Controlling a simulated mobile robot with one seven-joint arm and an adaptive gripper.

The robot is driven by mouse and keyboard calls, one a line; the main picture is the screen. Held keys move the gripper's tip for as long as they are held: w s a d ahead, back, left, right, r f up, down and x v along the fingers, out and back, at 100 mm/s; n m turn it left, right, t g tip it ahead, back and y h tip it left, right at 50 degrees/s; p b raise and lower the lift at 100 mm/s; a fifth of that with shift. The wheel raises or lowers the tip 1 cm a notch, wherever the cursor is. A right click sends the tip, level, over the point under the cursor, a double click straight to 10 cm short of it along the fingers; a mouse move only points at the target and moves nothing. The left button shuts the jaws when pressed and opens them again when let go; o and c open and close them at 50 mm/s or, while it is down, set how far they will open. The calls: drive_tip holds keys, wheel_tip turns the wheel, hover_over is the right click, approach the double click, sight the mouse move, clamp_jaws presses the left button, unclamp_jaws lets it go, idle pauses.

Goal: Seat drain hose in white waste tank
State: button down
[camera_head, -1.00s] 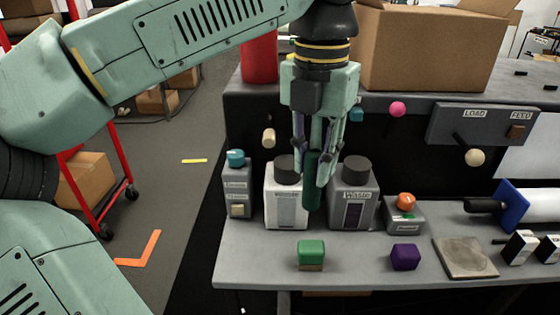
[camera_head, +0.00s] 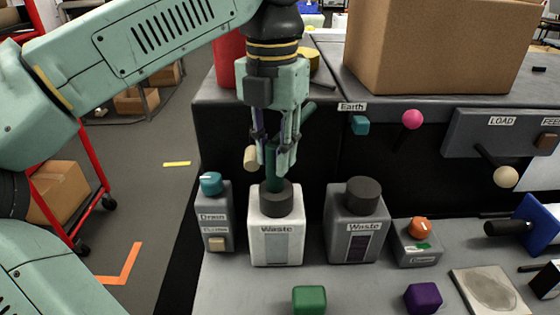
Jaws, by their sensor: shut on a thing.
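The white waste tank (camera_head: 263,252) stands on the bench with a dark round neck (camera_head: 275,204) on top and a "Waste" label. My gripper (camera_head: 274,165) is directly above it, shut on the dark green drain hose (camera_head: 272,178). The hose points down, nearly upright, and its lower end meets the top of the neck; I cannot tell whether it is inside the opening or just over it. A slanted green piece shows behind the fingers, possibly more of the hose. A grey waste tank (camera_head: 350,239) with a dark neck stands to the right.
A drain box (camera_head: 214,226) with a teal knob stands close to the left of the white tank. A cream knob (camera_head: 251,158) sits beside my fingers. A grey box with an orange knob (camera_head: 420,227) and green (camera_head: 309,300) and purple blocks (camera_head: 423,298) are on the bench.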

drive_tip(key=shift+s+f+b, duration=0.1)
drive_tip(key=shift+f+b, duration=0.2)
drive_tip(key=shift+f, duration=0.5)
drive_tip(key=shift+s+d+r, duration=0.15)
drive_tip(key=shift+f, duration=0.25)
drive_tip(key=c, duration=1.6)
unclamp_jaws()
drive_tip(key=shift+c, duration=0.2)
drive_tip(key=shift+r, duration=0.1)
